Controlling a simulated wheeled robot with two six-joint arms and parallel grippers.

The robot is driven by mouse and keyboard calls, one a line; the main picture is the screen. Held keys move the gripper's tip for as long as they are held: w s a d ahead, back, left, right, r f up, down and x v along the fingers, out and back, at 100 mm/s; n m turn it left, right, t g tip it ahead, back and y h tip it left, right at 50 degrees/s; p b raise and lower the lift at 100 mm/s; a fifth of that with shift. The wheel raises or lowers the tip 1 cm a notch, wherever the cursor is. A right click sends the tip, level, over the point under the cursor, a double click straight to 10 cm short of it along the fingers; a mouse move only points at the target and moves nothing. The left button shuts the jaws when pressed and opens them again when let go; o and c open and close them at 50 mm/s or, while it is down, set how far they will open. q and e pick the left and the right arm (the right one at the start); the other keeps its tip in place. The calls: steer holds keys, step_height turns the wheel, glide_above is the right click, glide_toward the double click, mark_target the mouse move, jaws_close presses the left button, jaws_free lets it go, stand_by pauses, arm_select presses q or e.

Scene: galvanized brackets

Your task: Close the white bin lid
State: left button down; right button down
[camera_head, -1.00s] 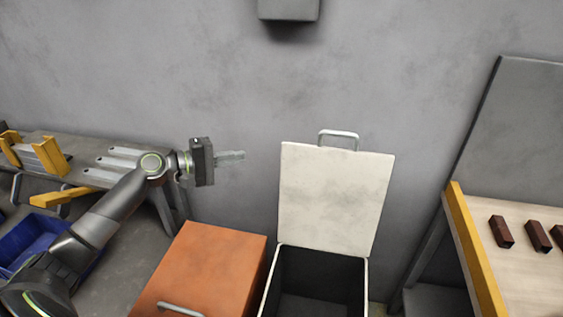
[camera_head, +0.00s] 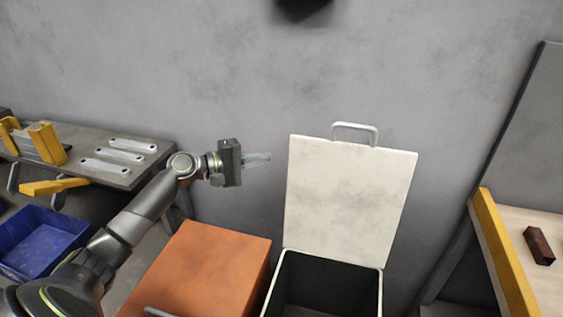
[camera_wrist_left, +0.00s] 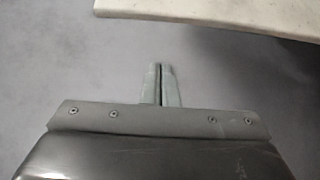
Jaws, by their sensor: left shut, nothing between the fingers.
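The white bin lid (camera_head: 347,200) stands open and upright against the grey wall, with a metal handle (camera_head: 355,128) on its top edge. The white bin (camera_head: 270,292) below it is open, with a dark inside. My left gripper (camera_head: 268,158) is shut and empty, to the left of the lid and apart from it, near the height of the lid's upper part. In the left wrist view the closed fingers (camera_wrist_left: 161,84) point at the grey wall, and the lid's pale edge (camera_wrist_left: 230,12) crosses the top. My right gripper is not in view.
An orange bin (camera_head: 205,265) with its lid down stands left of the white bin. A grey bench (camera_head: 75,185) with metal brackets (camera_head: 118,155) and a blue crate (camera_head: 40,240) are at left. A yellow-edged table (camera_head: 500,250) with a brown block (camera_head: 539,245) is at right.

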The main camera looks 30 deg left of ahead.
arm_select(q)
steer(key=d, duration=0.1)
steer(key=w+d+p, duration=0.1)
steer(key=d, duration=0.1)
steer(key=d+p, duration=0.1)
steer(key=d, duration=0.1)
steer(key=shift+w+d+f, duration=0.1)
steer(key=shift+w+d, duration=0.05)
steer(key=shift+w, duration=0.15)
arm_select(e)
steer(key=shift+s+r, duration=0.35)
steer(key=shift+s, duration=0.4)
arm_select(q)
steer(key=shift+s, duration=0.1)
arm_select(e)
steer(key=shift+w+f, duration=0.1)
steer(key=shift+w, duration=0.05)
arm_select(q)
steer(key=shift+s+d, duration=0.1)
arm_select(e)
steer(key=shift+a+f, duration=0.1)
